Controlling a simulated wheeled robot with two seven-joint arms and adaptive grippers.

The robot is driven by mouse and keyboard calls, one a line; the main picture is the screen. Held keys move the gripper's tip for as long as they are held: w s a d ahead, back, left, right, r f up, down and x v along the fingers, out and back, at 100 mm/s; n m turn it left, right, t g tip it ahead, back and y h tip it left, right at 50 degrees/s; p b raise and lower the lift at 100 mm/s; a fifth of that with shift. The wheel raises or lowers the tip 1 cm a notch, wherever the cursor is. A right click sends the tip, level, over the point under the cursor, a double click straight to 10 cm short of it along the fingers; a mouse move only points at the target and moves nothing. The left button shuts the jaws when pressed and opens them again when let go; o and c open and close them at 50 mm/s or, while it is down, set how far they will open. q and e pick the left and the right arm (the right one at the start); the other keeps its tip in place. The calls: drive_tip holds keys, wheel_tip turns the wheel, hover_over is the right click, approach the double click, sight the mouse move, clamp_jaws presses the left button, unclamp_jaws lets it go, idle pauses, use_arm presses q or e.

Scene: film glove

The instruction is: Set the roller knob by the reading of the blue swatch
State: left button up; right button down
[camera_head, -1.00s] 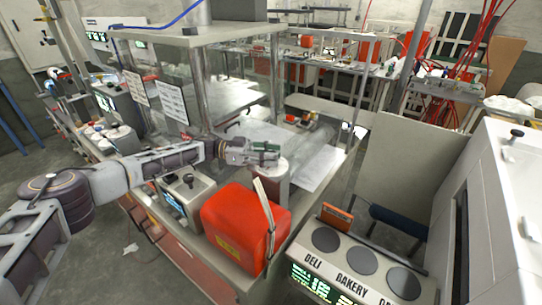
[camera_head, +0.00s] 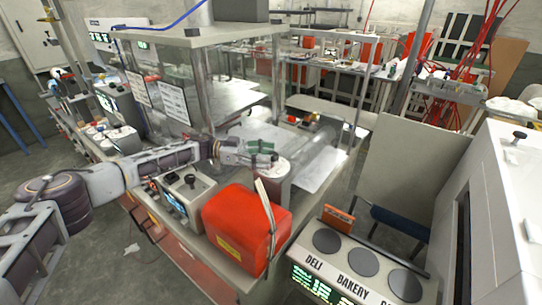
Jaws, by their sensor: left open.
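A clear roller or film roll (camera_head: 316,148) lies behind the drum. I cannot make out a blue swatch. My right gripper is not in view.
A panel labelled DELI and BAKERY (camera_head: 358,272) with round dark pads is at the front right. A white cabinet (camera_head: 495,190) closes the right side. Metal posts and clear panels stand behind the arm.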

use_arm(q)
drive_tip(key=w+a, duration=0.1)
drive_tip(key=a, duration=0.8)
drive_tip(key=shift+w+a, duration=0.25)
drive_tip(key=shift+w, duration=0.15)
